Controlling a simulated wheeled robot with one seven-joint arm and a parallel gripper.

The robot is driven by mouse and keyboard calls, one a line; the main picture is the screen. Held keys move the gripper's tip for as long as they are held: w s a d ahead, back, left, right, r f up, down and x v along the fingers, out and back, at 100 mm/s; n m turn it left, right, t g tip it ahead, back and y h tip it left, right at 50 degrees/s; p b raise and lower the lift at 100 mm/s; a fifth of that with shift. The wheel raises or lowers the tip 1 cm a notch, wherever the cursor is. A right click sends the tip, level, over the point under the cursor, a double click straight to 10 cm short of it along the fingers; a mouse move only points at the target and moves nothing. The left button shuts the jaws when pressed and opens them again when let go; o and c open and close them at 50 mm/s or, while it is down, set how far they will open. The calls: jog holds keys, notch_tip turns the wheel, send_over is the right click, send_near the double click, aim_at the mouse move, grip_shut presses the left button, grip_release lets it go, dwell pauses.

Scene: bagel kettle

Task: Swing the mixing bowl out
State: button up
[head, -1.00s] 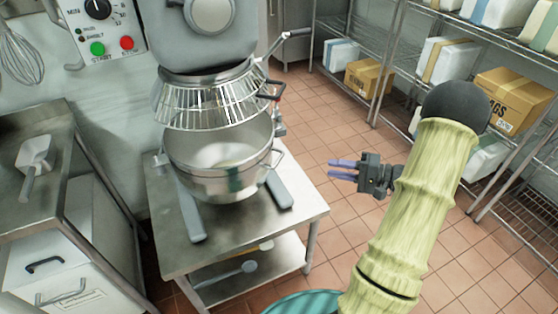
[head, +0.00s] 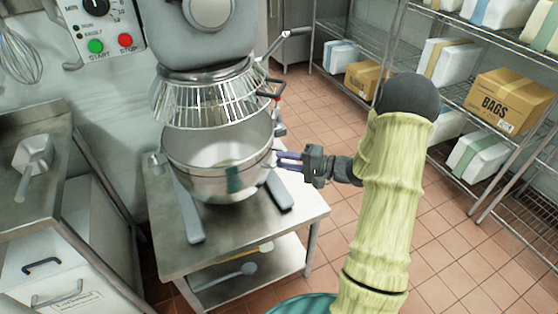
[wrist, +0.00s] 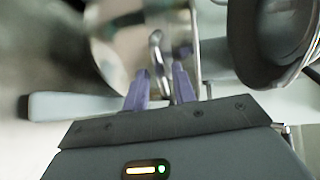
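The bowl (wrist: 118,35) shows behind the loop.
The mixer stands on a steel table (head: 265,235). A lever (head: 290,33) and a dark guard handle (head: 271,90) stick out above my gripper. Shelving (head: 480,115) with boxes stands at the right. Tiled floor (head: 445,240) is clear between.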

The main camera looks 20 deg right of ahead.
jog(key=shift+x, duration=1.2)
jog(key=shift+c, duration=0.2)
grip_shut()
